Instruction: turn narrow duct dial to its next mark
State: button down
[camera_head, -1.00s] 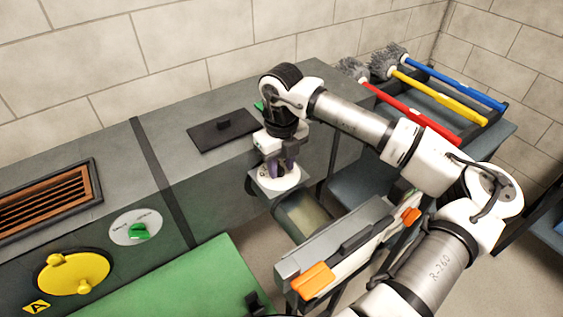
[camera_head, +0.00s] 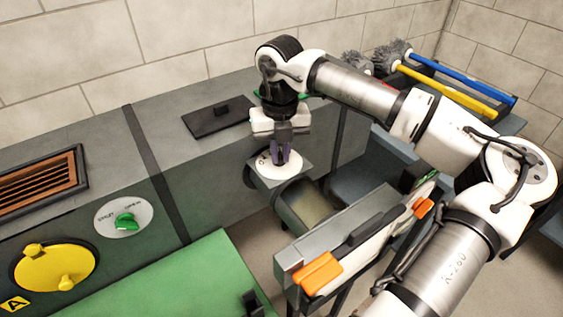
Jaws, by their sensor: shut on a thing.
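The narrow duct dial (camera_head: 277,173) is a white round plate on a grey box at the end of the narrow duct (camera_head: 290,190). My gripper (camera_head: 281,158) points down over it, with its dark fingers shut on the dial's knob. The fingers hide the knob almost entirely, so its pointing direction cannot be read. Small dark marks show at the plate's left edge, too small to read.
A second dial with a green knob (camera_head: 126,222) sits on the wide duct's front, near a yellow round cover (camera_head: 55,267). A dark hatch plate (camera_head: 217,118) lies on top. A grey rack with orange ends (camera_head: 316,273) stands close right. Brushes (camera_head: 455,88) lie behind my arm.

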aim_at(280, 157)
jog(key=shift+m, duration=0.5)
jog(key=c, duration=1.5)
grip_release()
notch_tip(280, 157, up, 14)
jog(key=shift+f+b, duration=0.1)
jog(key=shift+b, duration=0.9)
